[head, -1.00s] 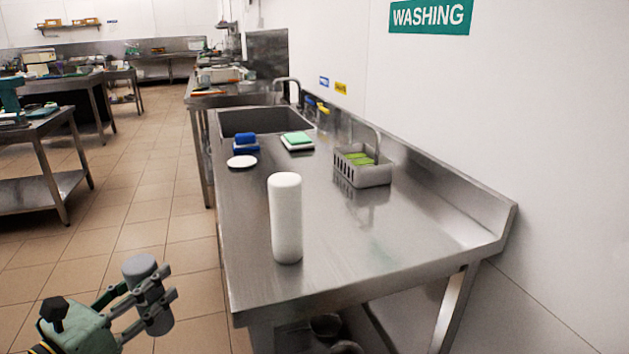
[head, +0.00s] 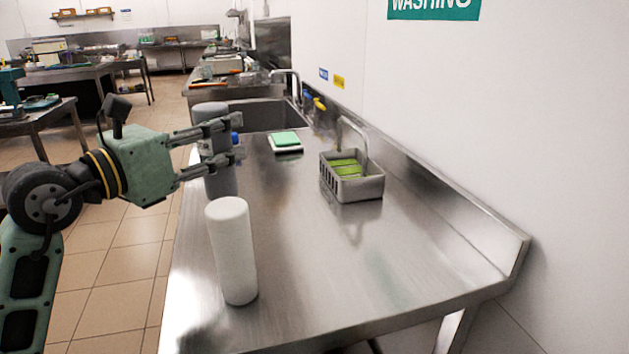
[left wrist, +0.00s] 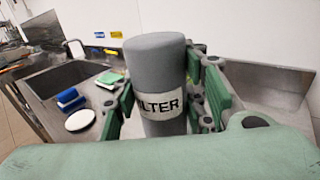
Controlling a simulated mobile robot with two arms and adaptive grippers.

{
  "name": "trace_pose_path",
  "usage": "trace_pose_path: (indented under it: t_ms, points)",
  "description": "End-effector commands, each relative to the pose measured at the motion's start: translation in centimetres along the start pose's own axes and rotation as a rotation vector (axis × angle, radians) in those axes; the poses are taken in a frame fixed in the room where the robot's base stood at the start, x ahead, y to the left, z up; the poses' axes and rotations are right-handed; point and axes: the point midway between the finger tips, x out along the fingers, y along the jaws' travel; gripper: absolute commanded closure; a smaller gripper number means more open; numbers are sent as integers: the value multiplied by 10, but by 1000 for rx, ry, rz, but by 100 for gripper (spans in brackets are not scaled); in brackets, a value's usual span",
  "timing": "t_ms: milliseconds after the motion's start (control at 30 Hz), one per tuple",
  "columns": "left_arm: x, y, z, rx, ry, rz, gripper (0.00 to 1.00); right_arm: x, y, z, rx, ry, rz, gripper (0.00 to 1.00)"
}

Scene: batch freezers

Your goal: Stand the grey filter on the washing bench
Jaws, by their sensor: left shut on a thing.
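The grey filter (left wrist: 155,62) is an upright cylinder with a white "FILTER" label, large in the left wrist view. In the head view the filter (head: 211,114) shows above and below the fingers. My left gripper (head: 215,147) is shut on it and holds it upright over the left edge of the washing bench (head: 300,255). I cannot tell whether its base touches the bench. The gripper fingers (left wrist: 168,100) also show in the left wrist view. My right gripper is not in view.
A white cylinder (head: 232,250) stands near the bench's front left. A grey caddy (head: 352,185) with green sponges is at right. A green and white pad (head: 285,141) lies before the sink (head: 262,115). A blue brush (left wrist: 70,99) and white disc (left wrist: 80,120) lie nearby. The bench's middle is clear.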

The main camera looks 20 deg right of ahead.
Motion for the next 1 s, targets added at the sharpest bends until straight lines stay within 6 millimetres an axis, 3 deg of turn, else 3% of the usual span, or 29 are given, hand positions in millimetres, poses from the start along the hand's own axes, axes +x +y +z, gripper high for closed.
trace_pose_path:
  t_ms: [67, 333, 567, 733, 1000]
  points:
    - [0, -1, -2, 1, -2, -3, 97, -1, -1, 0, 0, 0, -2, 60]
    - [1, -2, -50, -1, -1, -4, 97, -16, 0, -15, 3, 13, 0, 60]
    - [1, -2, -68, 0, -3, -5, 97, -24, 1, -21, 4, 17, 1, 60]
    - [1, -2, -93, -3, -2, -5, 97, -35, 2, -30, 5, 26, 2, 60]
    - [1, -2, -98, 2, -4, -4, 97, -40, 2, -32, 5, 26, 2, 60]
